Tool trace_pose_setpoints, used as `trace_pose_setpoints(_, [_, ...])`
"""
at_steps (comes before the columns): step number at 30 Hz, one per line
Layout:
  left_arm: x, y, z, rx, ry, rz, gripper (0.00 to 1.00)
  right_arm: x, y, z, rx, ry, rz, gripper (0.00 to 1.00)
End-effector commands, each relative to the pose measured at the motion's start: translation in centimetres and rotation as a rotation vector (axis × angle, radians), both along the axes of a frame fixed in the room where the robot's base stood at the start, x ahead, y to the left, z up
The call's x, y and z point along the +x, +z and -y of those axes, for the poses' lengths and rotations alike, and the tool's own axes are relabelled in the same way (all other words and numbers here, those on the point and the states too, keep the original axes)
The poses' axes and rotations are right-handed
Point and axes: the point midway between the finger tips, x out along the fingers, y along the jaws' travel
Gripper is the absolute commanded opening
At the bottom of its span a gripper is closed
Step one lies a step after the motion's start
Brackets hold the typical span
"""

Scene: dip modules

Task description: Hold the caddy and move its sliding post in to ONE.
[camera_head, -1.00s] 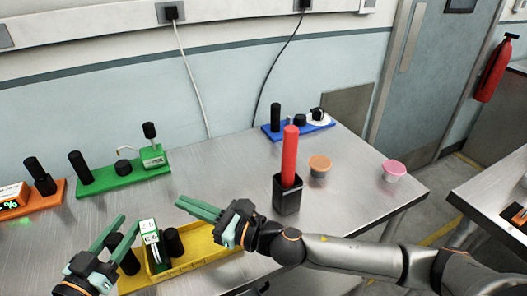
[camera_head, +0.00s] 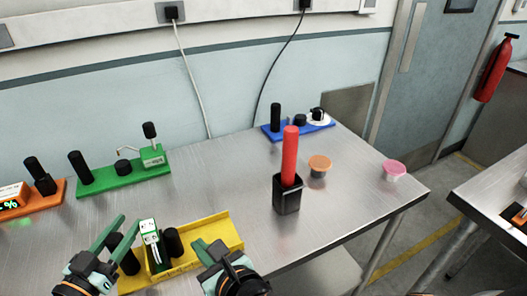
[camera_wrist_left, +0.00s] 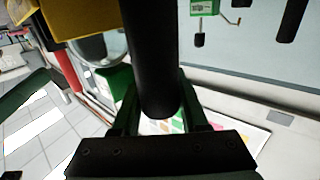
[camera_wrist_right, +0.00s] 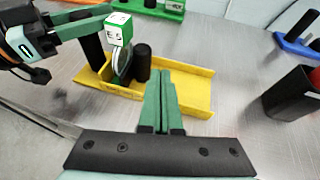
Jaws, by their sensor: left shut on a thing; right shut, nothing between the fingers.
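The yellow caddy (camera_head: 210,232) lies near the table's front edge; it also shows in the right wrist view (camera_wrist_right: 196,92). It carries a thick black post (camera_head: 128,262) at its left, a block with a white and green lettered top (camera_head: 150,232), and a short black post (camera_head: 173,242) just right of the block. My left gripper (camera_head: 123,240) is shut on the left black post, which fills the gap between its fingers in the left wrist view (camera_wrist_left: 150,60). My right gripper (camera_wrist_right: 162,78) is shut and empty, its tips over the caddy, right of the short post; contact is unclear.
A black cup with a red rod (camera_head: 287,192) stands right of the caddy, near orange (camera_head: 319,164) and pink (camera_head: 394,169) cups. Green (camera_head: 120,178), blue (camera_head: 300,131) and orange (camera_head: 50,197) modules line the back. The table between is clear.

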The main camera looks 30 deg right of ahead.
Motion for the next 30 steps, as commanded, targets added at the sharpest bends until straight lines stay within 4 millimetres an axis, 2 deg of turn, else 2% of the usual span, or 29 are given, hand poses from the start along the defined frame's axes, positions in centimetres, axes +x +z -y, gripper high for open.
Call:
trace_pose_setpoints(1, [0.0, 0.0, 0.0, 0.001, 0.001, 0.001, 0.0, -0.5, -0.3, -0.1, -0.006, -0.009, -0.026, 0.0])
trace_pose_setpoints(3, [0.0, 0.0, 0.0, 0.0, 0.001, 0.001, 0.0, 1.3, -0.9, -0.3, -0.01, -0.011, -0.018, 0.0])
trace_pose_setpoints(19, [0.0, 0.0, 0.0, -0.001, 0.0, 0.001, 0.0, 10.9, -4.8, -2.4, -0.004, -0.009, -0.014, 0.0])
trace_pose_setpoints(21, [0.0, 0.0, 0.0, -0.001, 0.0, 0.001, 0.0, 10.6, -4.8, -0.4, -0.004, -0.012, -0.016, 0.0])
trace_pose_setpoints(27, [0.0, 0.0, 0.0, 0.0, 0.0, 0.0, 0.0, 10.4, -4.8, 3.6, -0.005, -0.01, -0.015, 0.0])
trace_pose_setpoints(29, [0.0, 0.0, 0.0, 0.0, 0.0, 0.0, 0.0, 10.4, -4.7, 4.7, -0.004, -0.009, -0.014, 0.0])
trace_pose_setpoints(30, [0.0, 0.0, 0.0, 0.0, 0.0, 0.0, 0.0, 9.5, -4.2, 4.8, -0.005, -0.005, -0.011, 0.0])
